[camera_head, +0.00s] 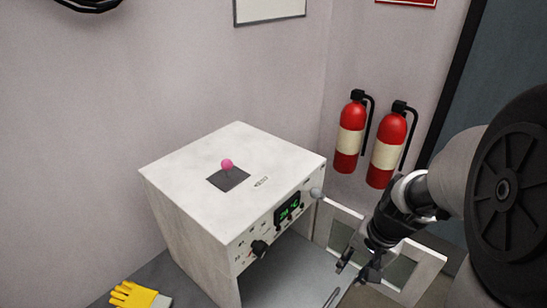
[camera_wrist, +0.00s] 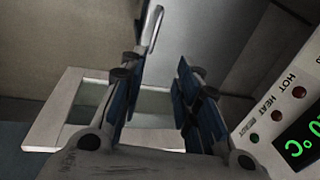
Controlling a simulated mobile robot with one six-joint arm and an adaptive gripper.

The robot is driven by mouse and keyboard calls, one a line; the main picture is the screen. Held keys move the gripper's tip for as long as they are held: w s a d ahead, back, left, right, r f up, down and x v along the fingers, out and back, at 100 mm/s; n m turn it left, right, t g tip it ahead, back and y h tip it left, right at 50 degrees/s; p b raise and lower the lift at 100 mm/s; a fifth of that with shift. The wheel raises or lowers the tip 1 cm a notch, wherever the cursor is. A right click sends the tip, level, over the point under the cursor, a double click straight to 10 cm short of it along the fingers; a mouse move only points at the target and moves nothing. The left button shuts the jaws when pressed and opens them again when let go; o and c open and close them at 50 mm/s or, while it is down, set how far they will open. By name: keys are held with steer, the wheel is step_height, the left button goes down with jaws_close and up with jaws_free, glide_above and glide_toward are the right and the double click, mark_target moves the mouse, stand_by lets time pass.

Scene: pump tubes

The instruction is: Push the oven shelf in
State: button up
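The oven (camera_head: 205,195) is a white box with its front opening facing right and its door (camera_head: 425,275) swung open. The grey oven shelf (camera_head: 290,272) sticks out of the opening, low down, with a metal handle (camera_head: 332,297) at its outer edge. My gripper (camera_head: 357,268) is above and beside the shelf's outer end, in front of the door. In the wrist view my gripper (camera_wrist: 160,75) has its blue-padded fingers apart with nothing between them. The handle (camera_wrist: 152,25) shows just beyond the left finger; whether they touch I cannot tell. The shelf's inner end is hidden.
The control panel (camera_head: 288,208) with green digits and knobs is above the opening, close on the right in the wrist view (camera_wrist: 285,110). Yellow gloves (camera_head: 135,294) lie at lower left. Two fire extinguishers (camera_head: 350,140) hang behind. A pink ball (camera_head: 227,164) tops the oven.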

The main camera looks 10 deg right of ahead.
mark_target(332, 298)
steer(key=shift+m, duration=0.4)
steer(key=w+f+b, duration=0.1)
steer(key=f+b, duration=0.1)
steer(key=f, duration=0.4)
steer(key=w+f+b, duration=0.1)
steer(key=f+b, duration=0.2)
steer(key=f, duration=0.3)
steer(key=f+b, duration=0.2)
steer(key=f, duration=0.4)
steer(key=shift+w+a+f, duration=0.4)
steer(key=shift+c, duration=0.5)
jaws_close()
